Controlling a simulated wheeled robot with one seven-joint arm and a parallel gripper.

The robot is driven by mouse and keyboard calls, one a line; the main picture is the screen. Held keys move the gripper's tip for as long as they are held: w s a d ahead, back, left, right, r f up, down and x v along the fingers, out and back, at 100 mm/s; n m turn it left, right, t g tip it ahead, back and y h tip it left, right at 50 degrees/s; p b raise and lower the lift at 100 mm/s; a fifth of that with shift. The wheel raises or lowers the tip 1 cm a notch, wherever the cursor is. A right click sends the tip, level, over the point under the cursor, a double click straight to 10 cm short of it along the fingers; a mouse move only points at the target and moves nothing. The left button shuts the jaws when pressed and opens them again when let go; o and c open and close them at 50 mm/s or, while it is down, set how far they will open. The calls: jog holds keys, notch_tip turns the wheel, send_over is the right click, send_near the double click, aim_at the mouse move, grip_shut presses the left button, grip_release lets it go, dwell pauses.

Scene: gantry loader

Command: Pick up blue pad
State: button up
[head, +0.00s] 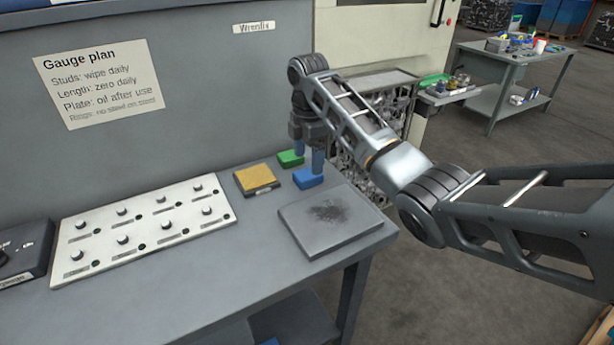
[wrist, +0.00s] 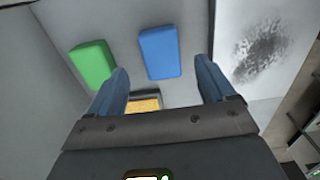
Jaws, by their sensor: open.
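The blue pad (head: 307,180) lies flat on the grey bench near its back right corner. In the wrist view the blue pad (wrist: 160,53) shows ahead of the gap between my fingers. My gripper (head: 309,166) points down over the pads, open and empty; in the head view one finger stands just above or in front of the blue pad. In the wrist view my fingers (wrist: 162,72) are spread, with the left one close to the green pad. Whether a finger touches a pad I cannot tell.
The green pad (head: 290,158) lies behind the blue one. A yellow pad (head: 257,177) on a dark base is to the left. A grey plate (head: 330,229) with a dark smudge is in front. A white panel with knobs (head: 145,229) lies farther left.

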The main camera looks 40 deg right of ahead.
aim_at(308, 173)
jog(key=shift+a+f+p, duration=0.1)
jog(key=shift+f+p, duration=0.2)
jog(key=shift+f, duration=1.85)
jog(key=c, duration=1.1)
jog(key=shift+r, duration=0.1)
jog(key=shift+r, duration=0.45)
jog(key=r, duration=0.3)
jog(key=shift+s+d+r+b, duration=0.2)
jog(key=shift+s+b, duration=0.1)
jog(key=shift+b, duration=0.1)
jog(key=shift+s+d+r+p, duration=0.85)
jog(key=shift+s+r, duration=0.25)
jog(key=shift+s, duration=0.55)
jog(key=shift+s+d+r+p, duration=0.85)
jog(key=shift+s+r, duration=0.2)
jog(key=shift+s, duration=0.55)
jog(key=shift+s+d+r+p, duration=0.85)
jog(key=shift+s+r, duration=0.25)
jog(key=shift+s, duration=0.55)
